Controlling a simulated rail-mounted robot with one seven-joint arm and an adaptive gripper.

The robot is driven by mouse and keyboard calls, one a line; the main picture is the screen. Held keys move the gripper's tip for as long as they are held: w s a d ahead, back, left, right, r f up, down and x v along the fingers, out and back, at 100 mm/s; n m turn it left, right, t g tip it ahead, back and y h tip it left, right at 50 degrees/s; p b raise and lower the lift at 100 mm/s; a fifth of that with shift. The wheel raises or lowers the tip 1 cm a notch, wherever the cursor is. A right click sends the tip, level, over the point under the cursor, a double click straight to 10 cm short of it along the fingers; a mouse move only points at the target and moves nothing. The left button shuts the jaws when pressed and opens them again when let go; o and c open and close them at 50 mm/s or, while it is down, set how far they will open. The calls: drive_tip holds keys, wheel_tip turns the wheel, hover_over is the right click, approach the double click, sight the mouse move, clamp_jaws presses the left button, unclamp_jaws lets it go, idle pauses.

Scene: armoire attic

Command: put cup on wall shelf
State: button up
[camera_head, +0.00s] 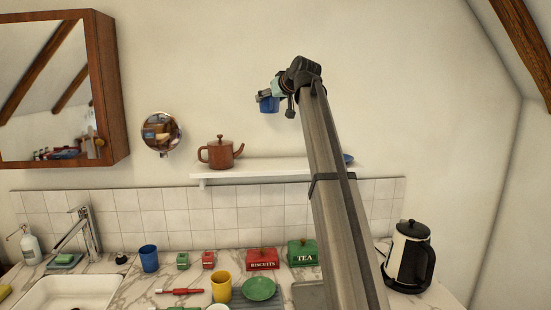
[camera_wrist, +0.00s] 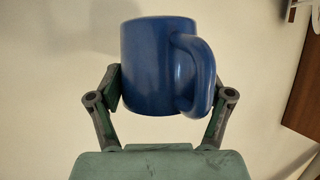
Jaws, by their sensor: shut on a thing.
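My gripper (camera_wrist: 165,95) is shut on a blue cup (camera_wrist: 158,62), which shows upright between the fingers in the wrist view, its handle toward the right finger. In the head view the held blue cup (camera_head: 268,104) is high in front of the wall, above the white wall shelf (camera_head: 262,169) and apart from it. My arm hides part of the shelf's right half. A brown teapot (camera_head: 220,153) stands on the shelf's left part. A blue item (camera_head: 347,159), mostly hidden by my arm, sits near the shelf's right end.
A wooden mirror cabinet (camera_head: 112,90) and a round mirror (camera_head: 161,132) are left of the shelf. The counter below holds another blue cup (camera_head: 149,258), a yellow cup (camera_head: 221,287), tins and a kettle (camera_head: 409,257). The shelf between teapot and arm looks clear.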

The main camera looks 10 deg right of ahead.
drive_tip(key=f+p, duration=0.1)
drive_tip(key=f, duration=0.5)
drive_tip(key=f+p, duration=0.1)
drive_tip(key=f, duration=0.5)
drive_tip(key=f+p, duration=0.2)
drive_tip(key=f, duration=0.4)
drive_tip(key=shift+s+f, duration=0.3)
drive_tip(key=shift+f, duration=0.05)
drive_tip(key=shift+f, duration=0.1)
drive_tip(key=shift+f, duration=0.1)
drive_tip(key=o, duration=1.2)
drive_tip(key=b+v, duration=0.2)
drive_tip(key=v, duration=1)
drive_tip(key=shift+b, duration=0.35)
